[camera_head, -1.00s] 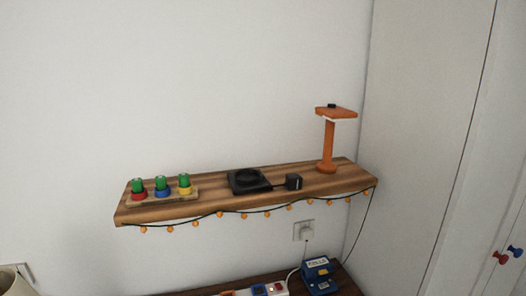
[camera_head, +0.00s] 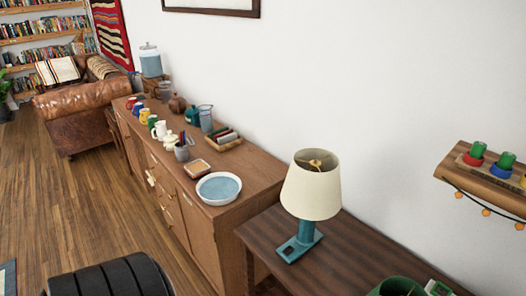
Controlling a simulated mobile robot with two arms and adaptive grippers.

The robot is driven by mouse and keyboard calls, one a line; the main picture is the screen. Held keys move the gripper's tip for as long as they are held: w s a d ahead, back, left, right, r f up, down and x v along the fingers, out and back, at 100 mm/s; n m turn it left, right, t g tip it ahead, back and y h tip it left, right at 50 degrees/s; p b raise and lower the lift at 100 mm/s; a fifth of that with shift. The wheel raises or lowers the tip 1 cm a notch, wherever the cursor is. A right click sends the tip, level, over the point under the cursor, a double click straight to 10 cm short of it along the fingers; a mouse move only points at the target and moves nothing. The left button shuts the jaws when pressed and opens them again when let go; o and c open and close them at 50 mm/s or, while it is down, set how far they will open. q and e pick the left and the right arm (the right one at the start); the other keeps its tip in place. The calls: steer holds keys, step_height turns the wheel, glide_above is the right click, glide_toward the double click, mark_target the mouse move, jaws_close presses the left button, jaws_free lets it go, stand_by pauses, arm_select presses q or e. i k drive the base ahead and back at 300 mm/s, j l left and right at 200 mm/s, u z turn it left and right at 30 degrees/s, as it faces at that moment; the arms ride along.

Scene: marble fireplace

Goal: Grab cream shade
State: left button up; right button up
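The cream shade (camera_head: 312,188) sits on a teal lamp base (camera_head: 300,243) in the camera head view, right of the middle. The lamp stands upright on a dark wooden table (camera_head: 345,262) against the white wall. The shade is open at the top and a brass-coloured fitting shows inside it. Nothing touches the shade. Neither of my grippers shows in this view.
A wooden sideboard (camera_head: 257,168) stands left of the table, with a blue-white dish (camera_head: 218,188), mugs and jars on it. A wall shelf (camera_head: 480,183) juts in at right. A green object (camera_head: 398,287) is at the table's front. Open wooden floor lies left.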

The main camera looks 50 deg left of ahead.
mark_target(314, 195)
steer(key=u, duration=1.15)
steer(key=i+j+z, duration=0.1)
steer(key=z, duration=0.4)
steer(key=j+z, duration=0.25)
steer(key=z, duration=0.25)
steer(key=j+z, duration=0.25)
steer(key=j, duration=0.4)
steer(key=j+z, duration=0.25)
steer(key=j, duration=0.4)
steer(key=k+j+z, duration=0.1)
steer(key=j+z, duration=0.15)
steer(key=j, duration=0.4)
